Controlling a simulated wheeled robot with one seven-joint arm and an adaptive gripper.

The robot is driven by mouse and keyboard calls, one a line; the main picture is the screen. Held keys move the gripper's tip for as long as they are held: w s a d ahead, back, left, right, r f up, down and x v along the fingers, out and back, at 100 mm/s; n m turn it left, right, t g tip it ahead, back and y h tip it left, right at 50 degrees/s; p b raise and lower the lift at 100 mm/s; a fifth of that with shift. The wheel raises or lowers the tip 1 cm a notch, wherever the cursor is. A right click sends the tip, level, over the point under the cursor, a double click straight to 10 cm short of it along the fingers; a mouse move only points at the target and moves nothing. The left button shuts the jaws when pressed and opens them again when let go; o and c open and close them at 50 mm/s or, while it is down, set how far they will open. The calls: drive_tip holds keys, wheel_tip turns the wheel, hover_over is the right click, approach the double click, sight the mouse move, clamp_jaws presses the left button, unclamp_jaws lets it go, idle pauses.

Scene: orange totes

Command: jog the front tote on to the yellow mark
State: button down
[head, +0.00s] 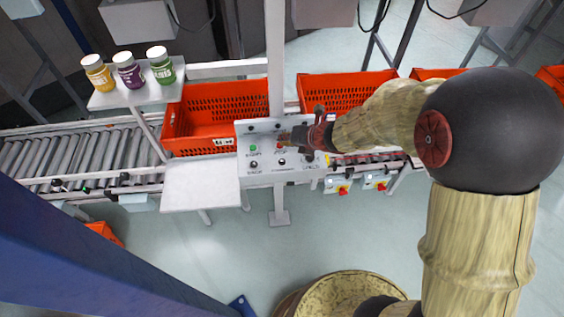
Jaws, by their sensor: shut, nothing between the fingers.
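Orange totes stand in a row on the roller conveyor. The leftmost tote (205,128) is empty as far as I see and sits just left of and behind the control panel (262,170). The panel carries a green button (253,148), a red button (280,146) and black knobs below them. My gripper (283,137) is shut and empty, pointing left over the panel's upper part, close to the red button; I cannot tell whether it touches. A small yellow patch (326,186) shows at the panel's right edge; I cannot tell whether it is the yellow mark.
A second tote (345,88) stands to the right, partly behind my arm. Three jars (130,70) stand on a white shelf at upper left. Bare rollers (85,152) run left of the leftmost tote.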

sight(284, 160)
wheel_tip(284, 160, down, 8)
drive_tip(key=b, duration=0.6)
drive_tip(key=shift+r, duration=0.2)
idle(0.9)
drive_tip(key=shift+f+b, duration=0.4)
drive_tip(key=shift+b, duration=0.15)
drive_tip(key=shift+f+b, duration=0.4)
drive_tip(key=shift+f, duration=0.05)
idle(0.5)
idle(0.3)
drive_tip(key=shift+r+p, duration=0.85)
drive_tip(key=shift+r, duration=0.05)
wheel_tip(284, 160, up, 5)
drive_tip(key=p, duration=0.4)
drive_tip(key=shift+p, duration=0.35)
